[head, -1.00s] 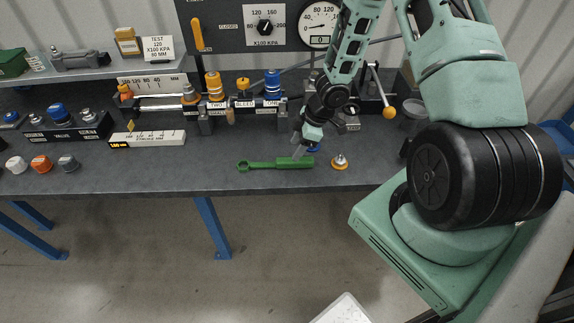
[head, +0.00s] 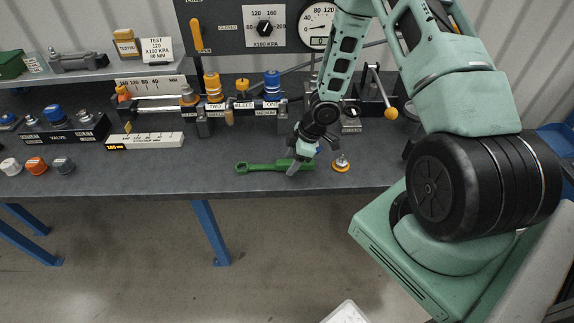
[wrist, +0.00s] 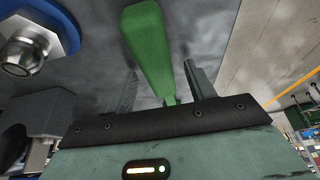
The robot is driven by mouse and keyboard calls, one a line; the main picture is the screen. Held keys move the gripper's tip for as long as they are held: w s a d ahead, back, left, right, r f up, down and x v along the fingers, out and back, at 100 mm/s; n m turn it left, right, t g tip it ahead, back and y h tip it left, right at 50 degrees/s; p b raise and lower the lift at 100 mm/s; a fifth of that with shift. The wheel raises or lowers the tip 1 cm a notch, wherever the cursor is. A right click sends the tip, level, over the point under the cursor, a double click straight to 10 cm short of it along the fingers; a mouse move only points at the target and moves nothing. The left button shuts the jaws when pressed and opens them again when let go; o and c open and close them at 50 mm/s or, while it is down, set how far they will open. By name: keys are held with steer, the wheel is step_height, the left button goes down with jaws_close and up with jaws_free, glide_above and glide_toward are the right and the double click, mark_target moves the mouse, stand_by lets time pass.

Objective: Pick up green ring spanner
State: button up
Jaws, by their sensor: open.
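The green ring spanner (head: 262,167) lies flat near the front edge of the bench in the head view, its ring end to the left and its thick handle to the right. My gripper (head: 294,168) is low at the handle end. In the wrist view the green handle (wrist: 148,45) runs between the two fingers of my gripper (wrist: 160,82). The fingers stand apart on either side, with a gap showing beside the handle. The ring end is out of the wrist view.
An orange-based metal coupler (head: 341,163) stands just right of my gripper. A blue coupler (wrist: 35,40) shows close by in the wrist view. A gauge strip (head: 145,140) and several capped fittings (head: 37,165) lie to the left.

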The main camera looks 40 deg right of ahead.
steer(key=shift+f, duration=0.15)
steer(key=c, duration=1.1)
steer(key=shift+c, duration=0.2)
step_height(320, 180, up, 11)
steer(key=p, duration=0.5)
steer(key=shift+f+p, duration=0.2)
steer(key=shift+p, duration=0.15)
jaws_close()
